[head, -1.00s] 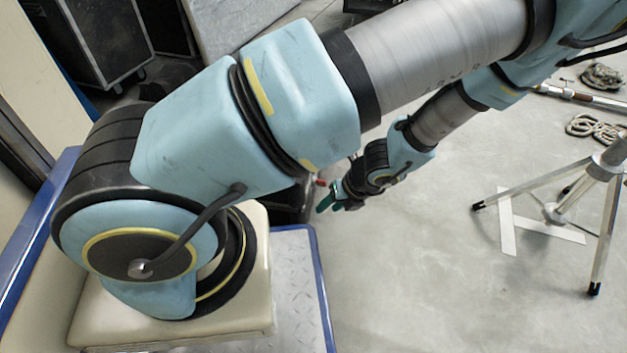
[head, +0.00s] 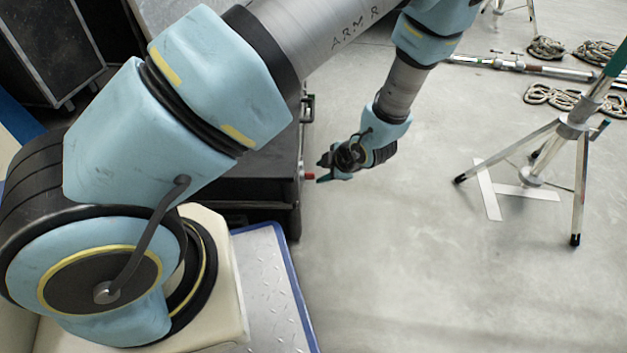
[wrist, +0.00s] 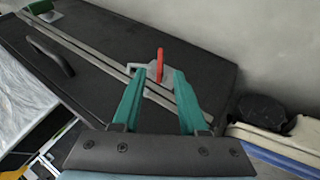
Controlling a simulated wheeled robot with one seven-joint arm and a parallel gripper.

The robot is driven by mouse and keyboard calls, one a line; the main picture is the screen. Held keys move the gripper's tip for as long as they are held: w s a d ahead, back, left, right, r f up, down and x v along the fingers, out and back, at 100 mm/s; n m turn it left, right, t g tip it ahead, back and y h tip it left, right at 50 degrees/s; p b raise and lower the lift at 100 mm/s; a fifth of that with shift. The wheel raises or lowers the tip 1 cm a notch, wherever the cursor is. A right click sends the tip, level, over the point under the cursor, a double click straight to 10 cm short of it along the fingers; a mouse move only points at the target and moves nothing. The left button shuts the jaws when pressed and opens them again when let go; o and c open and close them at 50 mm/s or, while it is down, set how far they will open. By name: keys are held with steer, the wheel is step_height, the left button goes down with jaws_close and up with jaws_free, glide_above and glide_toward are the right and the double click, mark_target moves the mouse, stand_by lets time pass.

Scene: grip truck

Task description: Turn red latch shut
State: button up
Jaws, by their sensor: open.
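The red latch (wrist: 160,65) is a small upright lever on a grey metal fitting on the side of a black case (wrist: 85,60). In the wrist view it stands between the two teal fingertips of my gripper (wrist: 159,84). The fingers are open, with a gap on each side of the latch. I cannot tell how deep it sits between them. In the head view the red latch (head: 309,177) shows at the right side of the black case (head: 270,218), and my gripper (head: 322,171) is right beside it. Most of the case is hidden behind my arm.
Grey metal rails (wrist: 85,50) and a black handle (wrist: 50,56) run along the case. A tripod (head: 566,135) stands on the open floor to the right, with coiled ropes (head: 550,96) and a pole (head: 520,67) behind it. The floor between is clear.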

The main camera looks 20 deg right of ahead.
steer(key=b+x, duration=0.2)
steer(key=x, duration=0.3)
steer(key=shift+w+f+b, duration=0.2)
steer(key=shift+f+b, duration=0.15)
steer(key=shift+b, duration=0.05)
steer(key=shift+c, duration=0.2)
jaws_close()
